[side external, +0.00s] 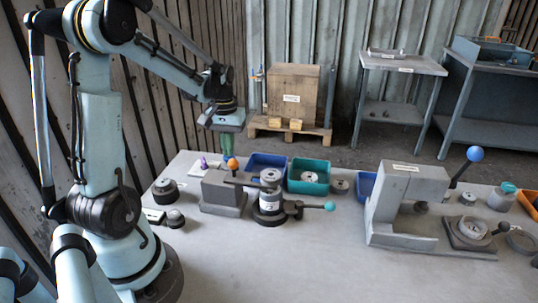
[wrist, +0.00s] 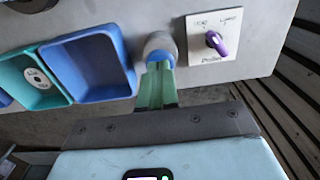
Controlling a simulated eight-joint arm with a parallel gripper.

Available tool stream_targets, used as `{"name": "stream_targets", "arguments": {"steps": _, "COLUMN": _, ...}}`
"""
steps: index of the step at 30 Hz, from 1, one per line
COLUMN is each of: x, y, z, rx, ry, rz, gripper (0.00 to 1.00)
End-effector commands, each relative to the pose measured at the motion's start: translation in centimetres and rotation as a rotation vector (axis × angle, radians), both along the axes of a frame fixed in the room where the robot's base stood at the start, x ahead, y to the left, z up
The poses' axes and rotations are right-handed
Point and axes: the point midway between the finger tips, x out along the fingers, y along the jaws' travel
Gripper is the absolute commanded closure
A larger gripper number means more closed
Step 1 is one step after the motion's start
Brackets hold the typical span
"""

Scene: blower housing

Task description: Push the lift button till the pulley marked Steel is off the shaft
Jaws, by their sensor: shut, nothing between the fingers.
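My gripper (side external: 228,155) is shut and empty, its green fingers pointing down at the table's back edge. In the wrist view its fingertips (wrist: 158,75) meet or overlap a round grey piece with a blue part (wrist: 160,50); I cannot tell whether they touch. Beside it is a pale panel (wrist: 200,53) with a purple switch (wrist: 215,42) and lettering too small to read surely. The panel also shows in the side view, with the purple switch (side external: 203,163). A grey pulley (side external: 270,176) sits atop the dark round stand; its marking is unreadable. I cannot identify the lift button surely.
An orange ball (side external: 233,163) is close to my fingertips. A blue bin (side external: 262,160) and a teal bin (side external: 308,186), holding a round part, stand nearby. A grey press (side external: 400,200) with a blue-balled lever stands at right. The front tabletop is clear.

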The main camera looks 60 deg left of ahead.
Motion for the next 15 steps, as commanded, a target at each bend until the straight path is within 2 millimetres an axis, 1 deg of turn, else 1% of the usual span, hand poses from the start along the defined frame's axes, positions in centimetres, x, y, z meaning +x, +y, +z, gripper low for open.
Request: {"name": "stream_targets", "arguments": {"steps": 15, "x": 0.0, "y": 0.0, "z": -1.8, "rx": 0.000, "ry": 0.000, "rz": 0.000, "gripper": 1.00}}
